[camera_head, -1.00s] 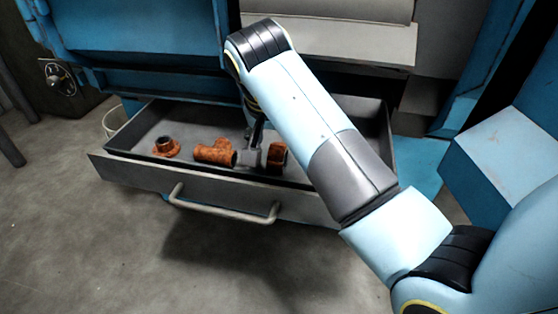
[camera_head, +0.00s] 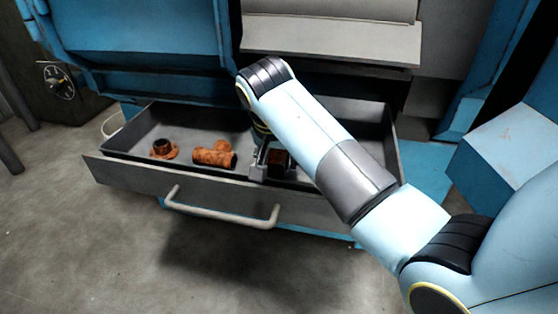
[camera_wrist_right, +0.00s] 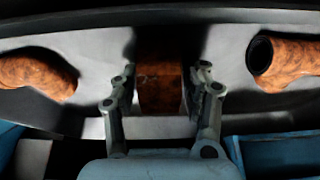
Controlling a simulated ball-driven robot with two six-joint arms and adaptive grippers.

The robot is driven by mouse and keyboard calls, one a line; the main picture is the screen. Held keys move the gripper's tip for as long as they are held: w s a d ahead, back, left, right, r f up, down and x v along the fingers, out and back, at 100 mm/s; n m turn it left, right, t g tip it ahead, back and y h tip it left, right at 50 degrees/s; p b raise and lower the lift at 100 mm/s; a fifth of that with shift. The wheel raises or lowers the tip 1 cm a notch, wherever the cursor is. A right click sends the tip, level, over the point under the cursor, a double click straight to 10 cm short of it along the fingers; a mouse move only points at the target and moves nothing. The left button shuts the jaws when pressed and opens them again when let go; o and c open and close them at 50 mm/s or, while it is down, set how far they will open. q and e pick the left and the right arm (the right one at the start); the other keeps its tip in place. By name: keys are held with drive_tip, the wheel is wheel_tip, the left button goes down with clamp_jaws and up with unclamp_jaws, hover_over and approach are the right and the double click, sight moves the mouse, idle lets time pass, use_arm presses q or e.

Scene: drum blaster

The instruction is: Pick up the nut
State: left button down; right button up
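The nut (camera_head: 279,160) is a rusty brown block in the open grey drawer, partly hidden by my right gripper and arm. It also shows in the right wrist view (camera_wrist_right: 160,84), in the middle between the two fingers. My right gripper (camera_head: 265,166) reaches down into the drawer at the nut. In the right wrist view its fingers (camera_wrist_right: 162,88) stand on both sides of the nut, with small gaps, so it looks open around it. My left gripper is in neither view.
The drawer (camera_head: 130,172) has a raised front wall with a handle (camera_head: 222,212). A rusty flanged piece (camera_head: 163,150) and a rusty pipe fitting (camera_head: 213,155) lie to the left of the nut. The right wrist view shows rusty pipe parts on both sides (camera_wrist_right: 38,72) (camera_wrist_right: 285,64).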

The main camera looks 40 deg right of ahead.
clamp_jaws()
